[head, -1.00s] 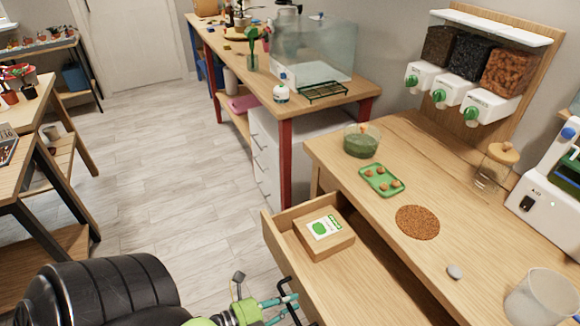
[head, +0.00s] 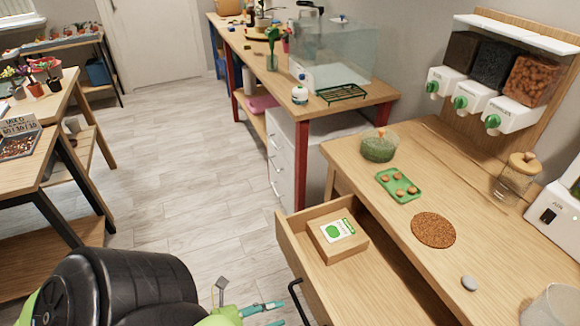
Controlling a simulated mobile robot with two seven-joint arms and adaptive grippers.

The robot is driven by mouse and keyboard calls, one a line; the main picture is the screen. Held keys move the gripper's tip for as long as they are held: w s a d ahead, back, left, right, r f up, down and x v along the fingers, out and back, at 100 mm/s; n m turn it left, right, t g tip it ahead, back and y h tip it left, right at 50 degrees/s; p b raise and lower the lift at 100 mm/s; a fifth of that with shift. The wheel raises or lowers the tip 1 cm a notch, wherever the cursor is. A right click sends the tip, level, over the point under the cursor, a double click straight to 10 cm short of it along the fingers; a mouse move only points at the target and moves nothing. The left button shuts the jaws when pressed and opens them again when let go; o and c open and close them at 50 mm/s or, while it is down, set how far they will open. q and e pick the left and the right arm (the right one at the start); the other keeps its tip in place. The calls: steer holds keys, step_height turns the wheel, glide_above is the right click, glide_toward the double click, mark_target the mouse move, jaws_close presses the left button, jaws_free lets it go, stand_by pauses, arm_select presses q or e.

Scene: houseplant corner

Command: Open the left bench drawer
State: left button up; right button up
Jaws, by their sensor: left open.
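The left bench drawer (head: 288,238) is pulled out from the wooden bench (head: 455,220). A small cardboard box (head: 325,249) with a green and white label lies inside it, near its left end. The dark drawer handle (head: 294,290) shows on the front, near the bottom of the head view. My left gripper (head: 270,313) is at the bottom edge, just left of and below the handle. Its teal fingers are spread and appear to hold nothing; part of it is cut off by the frame. My right gripper is not in view.
On the bench top are a green tray (head: 398,185), a bowl of green stuff (head: 378,149), a round brown mat (head: 433,230), a grey pebble (head: 469,283) and a corked jar (head: 517,178). Dispensers (head: 480,98) stand behind. Open floor (head: 190,170) lies left of the drawer.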

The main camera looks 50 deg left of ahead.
arm_select(q)
steer(key=shift+v, duration=2.65)
steer(key=shift+w, duration=0.1)
